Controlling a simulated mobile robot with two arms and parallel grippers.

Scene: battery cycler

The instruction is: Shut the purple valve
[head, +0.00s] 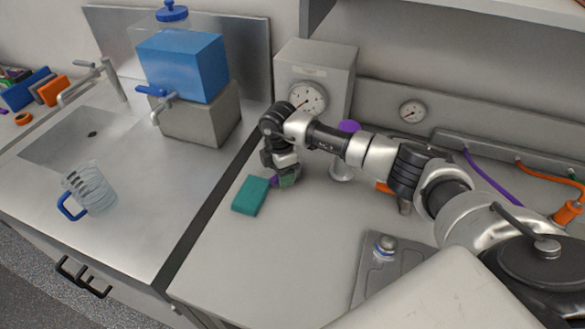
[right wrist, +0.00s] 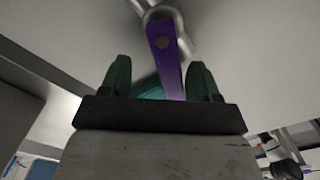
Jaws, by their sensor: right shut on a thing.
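The purple valve's lever (right wrist: 165,60) runs down from a pale metal fitting between the two green fingers of my right gripper (right wrist: 160,82) in the right wrist view. The right gripper is shut on this lever. My left gripper is not in view.
A teal block (head: 250,195) lies left of the gripper. The grey gauge box (head: 315,75) stands behind. A metal plate (head: 372,262) lies at front right. The counter's front middle is clear.

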